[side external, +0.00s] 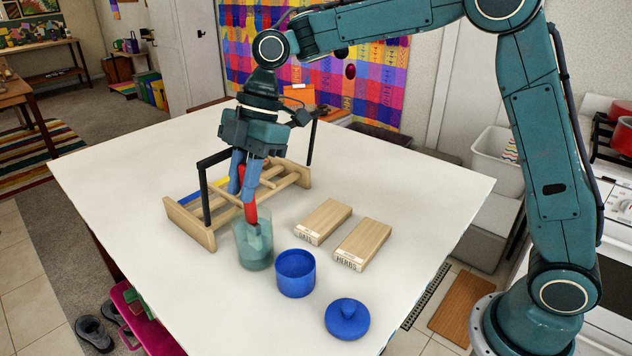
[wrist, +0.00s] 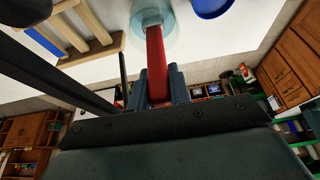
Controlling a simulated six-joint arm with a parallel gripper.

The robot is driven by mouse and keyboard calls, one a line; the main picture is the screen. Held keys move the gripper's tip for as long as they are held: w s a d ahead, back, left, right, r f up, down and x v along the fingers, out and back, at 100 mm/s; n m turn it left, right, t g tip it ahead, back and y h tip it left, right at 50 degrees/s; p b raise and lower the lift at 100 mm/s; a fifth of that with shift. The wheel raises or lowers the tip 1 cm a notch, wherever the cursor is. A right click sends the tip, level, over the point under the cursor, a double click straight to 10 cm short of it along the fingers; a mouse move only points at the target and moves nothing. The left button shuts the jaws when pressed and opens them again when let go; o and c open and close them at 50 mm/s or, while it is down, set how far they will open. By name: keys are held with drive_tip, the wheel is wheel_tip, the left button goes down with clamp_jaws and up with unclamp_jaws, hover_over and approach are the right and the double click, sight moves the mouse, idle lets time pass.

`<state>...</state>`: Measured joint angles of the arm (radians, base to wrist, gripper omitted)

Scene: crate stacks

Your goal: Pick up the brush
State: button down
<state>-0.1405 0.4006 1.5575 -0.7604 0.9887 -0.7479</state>
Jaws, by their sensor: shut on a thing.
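The brush has a red handle (side external: 250,213) and a grey-green head (side external: 255,231). It stands nearly upright, head down, with the head in or at the mouth of a clear glass jar (side external: 253,258) on the white table. How deep the head sits is hard to tell. My gripper (side external: 246,190) is above the jar, pointing down, with its blue fingers shut on the red handle. In the wrist view my gripper (wrist: 157,85) has a finger on each side of the red handle (wrist: 156,55), which runs toward the jar (wrist: 172,20).
A wooden rack (side external: 190,222) with black posts stands left of and behind the jar. A blue pot (side external: 296,280) is close at the jar's right, with a blue lid (side external: 347,320) farther front. Two labelled wooden blocks (side external: 323,220) (side external: 363,243) lie to the right. The table's left front is clear.

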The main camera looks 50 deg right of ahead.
drive_tip(key=shift+r, duration=0.1)
drive_tip(key=shift+r, duration=4.9)
drive_tip(key=shift+s, duration=0.15)
drive_tip(key=s+f, duration=0.2)
drive_tip(key=s, duration=0.7)
drive_tip(key=shift+s+d, duration=0.2)
drive_tip(key=shift+s, duration=0.05)
drive_tip(key=shift+f, duration=0.25)
